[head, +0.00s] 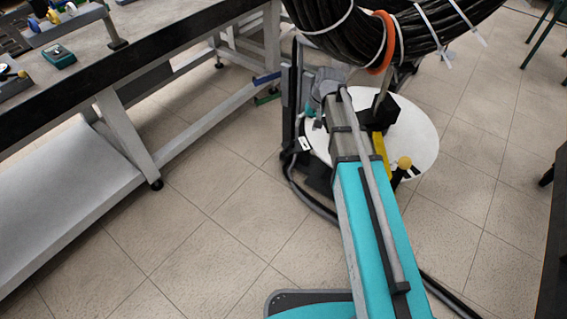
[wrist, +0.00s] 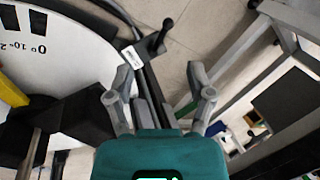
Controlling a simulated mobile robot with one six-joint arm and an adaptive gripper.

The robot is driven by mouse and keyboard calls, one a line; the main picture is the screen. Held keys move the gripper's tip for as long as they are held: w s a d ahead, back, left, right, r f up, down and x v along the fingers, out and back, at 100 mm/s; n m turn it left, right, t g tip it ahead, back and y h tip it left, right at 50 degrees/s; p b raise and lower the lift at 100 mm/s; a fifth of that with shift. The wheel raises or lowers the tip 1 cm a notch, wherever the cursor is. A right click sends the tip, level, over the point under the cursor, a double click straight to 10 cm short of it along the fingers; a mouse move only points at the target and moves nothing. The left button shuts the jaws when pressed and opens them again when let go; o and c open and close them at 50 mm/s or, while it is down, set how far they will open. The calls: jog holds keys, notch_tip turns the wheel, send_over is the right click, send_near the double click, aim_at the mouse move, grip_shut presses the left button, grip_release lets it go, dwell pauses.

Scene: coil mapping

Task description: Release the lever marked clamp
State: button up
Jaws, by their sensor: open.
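In the wrist view, a lever with a short black handle (wrist: 158,38) stands out from a grey bracket. A small white label (wrist: 132,57) is beside it, its text too small to read. My gripper (wrist: 161,76) is open and empty, its two grey fingers spread apart. The lever appears beyond the fingertips, above the gap in the picture; I cannot tell how far. In the head view, a white label (head: 304,143) shows low on the dark stand beside the disc.
A white round disc (head: 425,140) with angle marks and a yellow bar (head: 381,150) stands close by. A thick black cable coil (head: 345,25) with an orange band hangs above it. A workbench (head: 165,45) is at left. Tiled floor (head: 220,210) between is clear.

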jog(key=b, duration=0.6)
send_near(284, 153)
notch_tip(284, 153, up, 3)
jog(key=d, duration=0.2)
jog(key=shift+w+a+f+y+b, duration=0.1)
jog(key=shift+a+f+y+b, duration=0.05)
jog(key=shift+f+y+b, duration=0.45)
jog(key=shift+r, duration=0.1)
jog(key=b+x, duration=1.3)
jog(key=shift+f, duration=0.35)
grip_shut()
